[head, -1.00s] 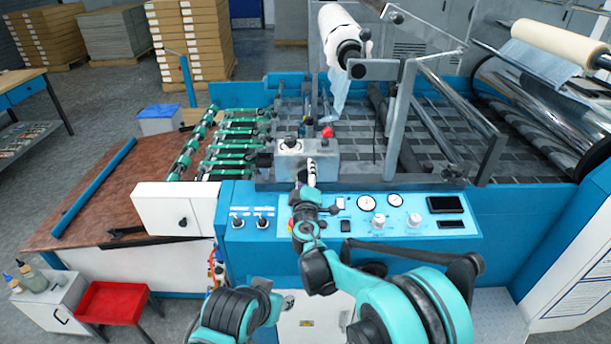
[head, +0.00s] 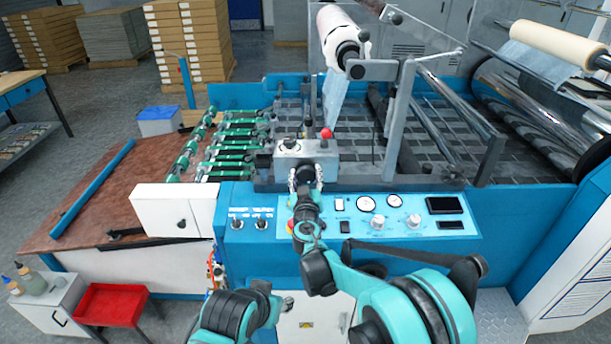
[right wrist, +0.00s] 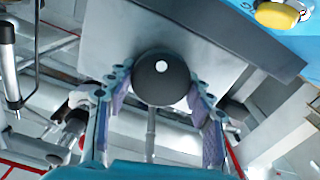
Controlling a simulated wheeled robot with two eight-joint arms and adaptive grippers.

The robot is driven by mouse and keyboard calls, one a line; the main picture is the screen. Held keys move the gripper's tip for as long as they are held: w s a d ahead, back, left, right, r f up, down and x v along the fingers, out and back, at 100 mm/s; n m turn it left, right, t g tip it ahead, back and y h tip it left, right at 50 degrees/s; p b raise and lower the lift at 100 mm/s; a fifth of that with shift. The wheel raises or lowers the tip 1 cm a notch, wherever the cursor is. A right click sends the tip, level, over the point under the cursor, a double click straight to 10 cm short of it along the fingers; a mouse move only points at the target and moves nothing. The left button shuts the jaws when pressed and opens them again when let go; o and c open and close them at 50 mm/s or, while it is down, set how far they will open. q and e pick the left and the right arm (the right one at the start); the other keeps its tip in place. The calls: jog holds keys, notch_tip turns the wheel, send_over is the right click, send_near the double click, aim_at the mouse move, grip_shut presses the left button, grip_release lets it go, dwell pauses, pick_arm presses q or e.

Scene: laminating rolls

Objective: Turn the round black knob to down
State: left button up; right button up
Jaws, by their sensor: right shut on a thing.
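The round black knob (head: 306,172) is on the front of the grey control box (head: 283,163), above the blue panel. In the right wrist view it is a black ball (right wrist: 160,77) with a white dot facing me. My right gripper (head: 306,182) is shut on it, one finger on each side. These fingers also show left and right of the knob in the right wrist view (right wrist: 160,105).
A red-tipped lever (head: 326,132) stands on the control box just above my right gripper. The blue panel (head: 355,228) below carries gauges, white dials and switches. A yellow button (right wrist: 277,14) shows at the wrist view's top right. A white box (head: 165,210) stands to the left.

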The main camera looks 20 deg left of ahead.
jog(key=shift+m, duration=0.9)
jog(key=o, duration=1.1)
jog(key=shift+o, duration=0.2)
jog(key=v, duration=1.2)
